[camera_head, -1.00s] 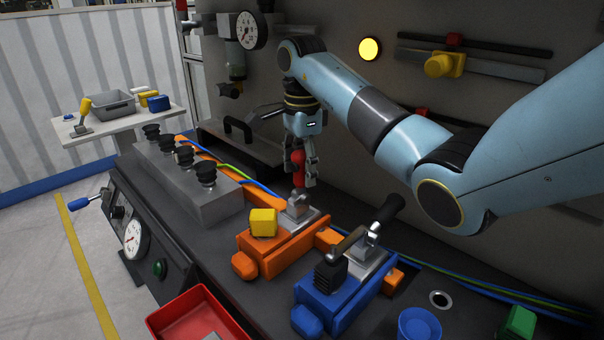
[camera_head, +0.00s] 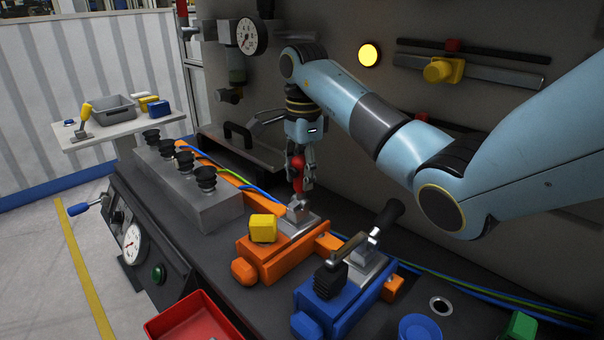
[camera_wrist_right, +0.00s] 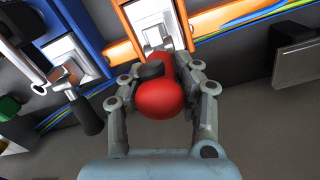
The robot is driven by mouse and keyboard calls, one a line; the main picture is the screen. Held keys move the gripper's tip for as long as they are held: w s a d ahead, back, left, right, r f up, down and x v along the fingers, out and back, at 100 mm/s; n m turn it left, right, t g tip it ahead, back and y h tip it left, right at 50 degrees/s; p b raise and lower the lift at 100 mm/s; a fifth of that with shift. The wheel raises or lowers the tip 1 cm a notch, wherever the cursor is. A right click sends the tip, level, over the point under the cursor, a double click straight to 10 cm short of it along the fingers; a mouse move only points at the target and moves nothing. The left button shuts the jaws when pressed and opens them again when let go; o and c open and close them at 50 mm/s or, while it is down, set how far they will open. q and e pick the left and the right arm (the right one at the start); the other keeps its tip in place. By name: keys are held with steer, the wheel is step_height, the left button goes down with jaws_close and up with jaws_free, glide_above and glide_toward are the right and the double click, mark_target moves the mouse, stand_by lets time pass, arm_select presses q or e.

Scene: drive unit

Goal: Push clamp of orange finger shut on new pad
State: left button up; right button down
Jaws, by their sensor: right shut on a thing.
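The orange finger (camera_head: 270,262) is an orange block on the dark bench, with a yellow pad (camera_head: 263,228) at its front end. Its metal clamp (camera_head: 298,210) stands behind the pad, with a red handle (camera_head: 297,172) pointing up. My right gripper (camera_head: 299,180) is shut on this red handle from above. In the right wrist view the red handle's round end (camera_wrist_right: 160,98) sits between the two fingers, hiding part of the clamp below. The yellow pad is not visible there. My left gripper is not in view.
A blue finger (camera_head: 343,302) with a black pad and black-handled clamp (camera_head: 380,222) stands close at right. A grey block with several black knobs (camera_head: 190,195) is at left. A red tray (camera_head: 195,318) is at the front.

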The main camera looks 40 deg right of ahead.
steer(key=shift+d+f+y, duration=0.15)
steer(key=shift+d+y, duration=0.15)
steer(key=d+y+b, duration=0.1)
steer(key=y+b, duration=0.1)
steer(key=b, duration=0.1)
steer(key=d+f+y+b, duration=0.1)
steer(key=y+b, duration=0.1)
steer(key=b, duration=0.2)
steer(key=shift+w+d+f, duration=0.1)
steer(key=shift+d, duration=0.1)
steer(key=shift+d+y, duration=0.1)
steer(key=shift+y, duration=0.3)
steer(key=shift+r, duration=0.2)
steer(key=c, duration=1)
jaws_free()
steer(key=shift+o, duration=0.2)
